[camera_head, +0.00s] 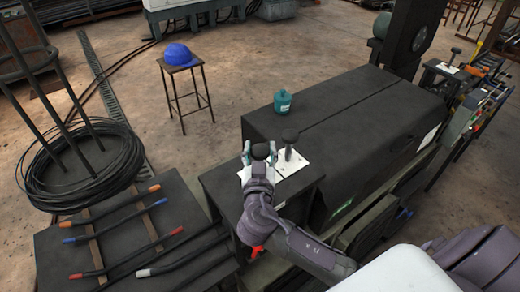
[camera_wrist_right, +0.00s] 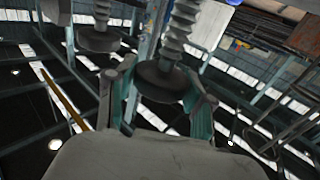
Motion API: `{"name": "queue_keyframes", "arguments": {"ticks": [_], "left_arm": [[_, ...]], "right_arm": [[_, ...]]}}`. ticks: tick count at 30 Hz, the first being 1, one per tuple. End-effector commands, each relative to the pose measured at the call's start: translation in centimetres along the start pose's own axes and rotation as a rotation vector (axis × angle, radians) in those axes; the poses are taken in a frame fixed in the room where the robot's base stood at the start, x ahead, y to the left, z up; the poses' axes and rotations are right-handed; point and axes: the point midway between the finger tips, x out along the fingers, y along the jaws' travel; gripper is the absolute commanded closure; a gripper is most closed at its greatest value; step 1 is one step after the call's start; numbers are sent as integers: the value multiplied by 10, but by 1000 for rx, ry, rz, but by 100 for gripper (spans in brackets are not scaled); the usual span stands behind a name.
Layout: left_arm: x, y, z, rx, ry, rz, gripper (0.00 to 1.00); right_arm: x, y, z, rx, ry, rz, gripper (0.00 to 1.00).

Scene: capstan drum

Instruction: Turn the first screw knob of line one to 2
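Two black screw knobs stand on white plates at the near end of the black machine. The left knob (camera_head: 260,152) is between the fingers of my right gripper (camera_head: 260,158). In the right wrist view this knob (camera_wrist_right: 163,82), with a grey ribbed bellows on its stem, sits between the teal fingers (camera_wrist_right: 160,100), which are on both sides of it. I cannot tell whether they press on it. The other knob (camera_head: 290,136) stands free just to the right; it also shows in the right wrist view (camera_wrist_right: 98,40). Plate markings are unreadable. My left gripper is not in view.
A teal pot (camera_head: 282,101) stands on the machine top (camera_head: 350,110) behind the knobs. A stool with a blue cap (camera_head: 180,55) is at the back left. Rods with orange and blue ends lie on a dark table (camera_head: 60,245) at the left.

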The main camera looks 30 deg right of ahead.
Motion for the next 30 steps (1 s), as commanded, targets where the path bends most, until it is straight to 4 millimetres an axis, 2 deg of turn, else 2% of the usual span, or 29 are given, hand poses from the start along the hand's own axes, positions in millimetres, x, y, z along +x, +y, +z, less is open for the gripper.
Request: {"name": "queue_keyframes", "arguments": {"ticks": [1,3,4,11,17,24,30], "left_arm": [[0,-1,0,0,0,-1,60],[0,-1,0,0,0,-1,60],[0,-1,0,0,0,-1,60],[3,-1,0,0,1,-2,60],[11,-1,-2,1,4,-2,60],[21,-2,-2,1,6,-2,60],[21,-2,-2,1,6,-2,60]], "right_arm": [[0,0,0,0,0,0,68],[0,0,0,0,0,0,80],[0,0,0,0,-1,0,82],[0,1,2,-1,-1,-20,82],[0,2,3,-1,0,-106,82],[0,2,2,-2,2,-297,82],[0,2,0,-4,2,-488,82]]}}
